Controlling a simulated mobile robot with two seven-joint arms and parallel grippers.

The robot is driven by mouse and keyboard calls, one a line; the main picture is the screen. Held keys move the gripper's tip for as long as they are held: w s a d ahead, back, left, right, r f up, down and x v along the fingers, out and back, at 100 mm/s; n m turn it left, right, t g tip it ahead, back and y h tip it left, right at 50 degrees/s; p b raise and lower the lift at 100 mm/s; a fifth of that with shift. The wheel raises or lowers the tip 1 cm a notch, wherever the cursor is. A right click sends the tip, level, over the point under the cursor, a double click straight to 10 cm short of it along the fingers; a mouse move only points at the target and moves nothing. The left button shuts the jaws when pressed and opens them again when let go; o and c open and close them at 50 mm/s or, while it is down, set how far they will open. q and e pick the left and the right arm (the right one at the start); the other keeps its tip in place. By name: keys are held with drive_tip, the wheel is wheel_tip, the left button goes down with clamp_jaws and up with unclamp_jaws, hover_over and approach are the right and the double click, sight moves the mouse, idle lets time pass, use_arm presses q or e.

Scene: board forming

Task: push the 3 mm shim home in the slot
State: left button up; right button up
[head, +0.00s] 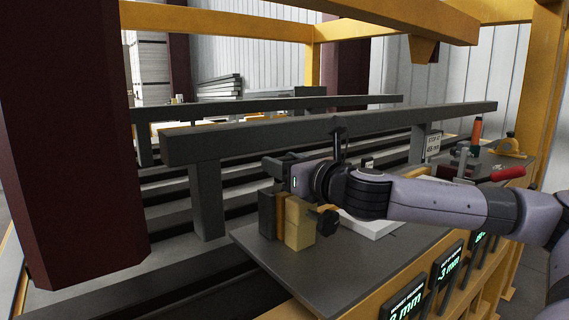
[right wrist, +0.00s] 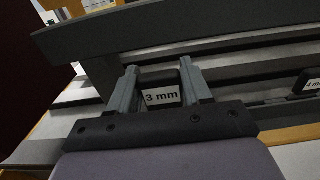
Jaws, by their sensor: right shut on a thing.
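The 3 mm shim (right wrist: 161,88), a dark block with a white "3 mm" label, sits between the two grey fingers of my right gripper (right wrist: 163,82) in the right wrist view. The gripper is shut on it. In the head view my right gripper (head: 277,172) is in front of the long grey beam, above the near table corner; the shim cannot be made out there. The slot cannot be picked out in either view, so how deep the shim sits cannot be told. My left gripper is out of view.
Yellow and brown blocks (head: 300,222) stand on the dark table (head: 350,262) below my right gripper. A long grey beam (head: 330,132) runs behind it. A "4 mm" piece (right wrist: 312,82) lies to the right. A red-handled clamp (head: 508,173) stands at the table's far end.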

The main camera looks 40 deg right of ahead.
drive_tip(key=shift+f+b, duration=0.35)
drive_tip(key=shift+f, duration=0.15)
drive_tip(key=o, duration=1.1)
drive_tip(key=shift+r, duration=0.1)
drive_tip(key=shift+c, duration=0.2)
drive_tip(key=shift+o, duration=0.3)
wheel_tip(320, 180, up, 20)
drive_tip(key=p, duration=0.6)
drive_tip(key=shift+p, duration=0.4)
drive_tip(key=shift+r, duration=0.1)
